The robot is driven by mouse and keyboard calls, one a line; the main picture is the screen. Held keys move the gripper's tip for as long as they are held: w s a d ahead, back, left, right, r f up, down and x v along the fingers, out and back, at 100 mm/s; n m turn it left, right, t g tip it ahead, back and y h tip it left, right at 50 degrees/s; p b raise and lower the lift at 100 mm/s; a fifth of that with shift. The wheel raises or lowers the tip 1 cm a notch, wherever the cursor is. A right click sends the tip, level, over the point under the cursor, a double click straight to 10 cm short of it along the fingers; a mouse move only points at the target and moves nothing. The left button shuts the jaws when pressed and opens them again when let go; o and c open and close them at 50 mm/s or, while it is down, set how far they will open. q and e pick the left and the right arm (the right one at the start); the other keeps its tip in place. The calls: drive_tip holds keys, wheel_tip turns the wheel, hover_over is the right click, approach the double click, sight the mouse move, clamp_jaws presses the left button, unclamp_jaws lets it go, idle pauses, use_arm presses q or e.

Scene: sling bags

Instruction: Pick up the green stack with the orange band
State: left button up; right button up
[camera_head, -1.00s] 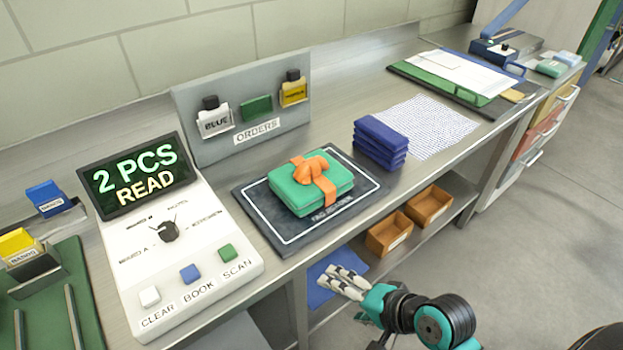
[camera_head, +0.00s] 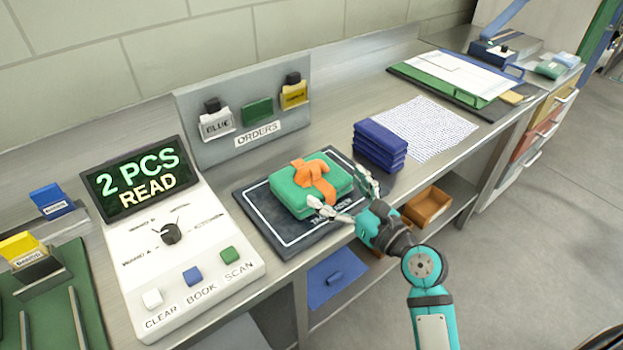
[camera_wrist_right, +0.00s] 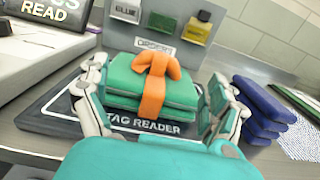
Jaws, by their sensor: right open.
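The green stack (camera_head: 312,188) with the orange band (camera_head: 313,176) lies on the black tag reader pad (camera_head: 262,216). The band is tied in a knot on top. My right gripper (camera_head: 348,200) is open at the stack's front right side in the head view. In the right wrist view the green stack (camera_wrist_right: 150,88) sits between the two open fingers, one on its left and one on its right. I cannot tell whether either finger touches it. My left gripper is not in view.
A blue folded stack (camera_head: 380,147) sits close to the right of the pad. The reader console (camera_head: 172,240) reading "2 PCS READ" stands to the left. The grey orders board (camera_head: 240,105) is behind. An orange bin (camera_head: 428,207) is on the shelf below.

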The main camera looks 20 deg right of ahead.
sight(316, 169)
drive_tip(key=x, duration=0.9)
drive_tip(key=shift+w+d+f+p, duration=0.1)
drive_tip(key=shift+w+f+p, duration=0.05)
drive_tip(key=shift+p, duration=0.15)
drive_tip(key=c, duration=1.8)
wheel_tip(316, 169, up, 10)
drive_tip(key=p, duration=1.2)
drive_tip(key=shift+s+f, duration=0.2)
drive_tip(key=shift+s, duration=0.15)
drive_tip(key=shift+m+h, duration=0.5)
drive_tip(key=shift+h, duration=0.3)
drive_tip(key=s+f, duration=0.2)
drive_tip(key=s, duration=0.1)
drive_tip(key=shift+s+d+f+b, duration=0.2)
drive_tip(key=shift+s+f+b, duration=0.05)
drive_tip(key=shift+f+b, duration=0.1)
drive_tip(key=s+m+h, duration=0.1)
drive_tip(key=s, duration=0.5)
drive_tip(key=s+d+m+h+b, duration=0.1)
drive_tip(key=s+h, duration=0.1)
drive_tip(key=s, duration=0.3)
drive_tip(key=s+r+m+t+h, duration=0.1)
drive_tip(key=s, duration=0.5)
drive_tip(key=shift+s+d+h, duration=0.3)
drive_tip(key=shift+s, duration=0.05)
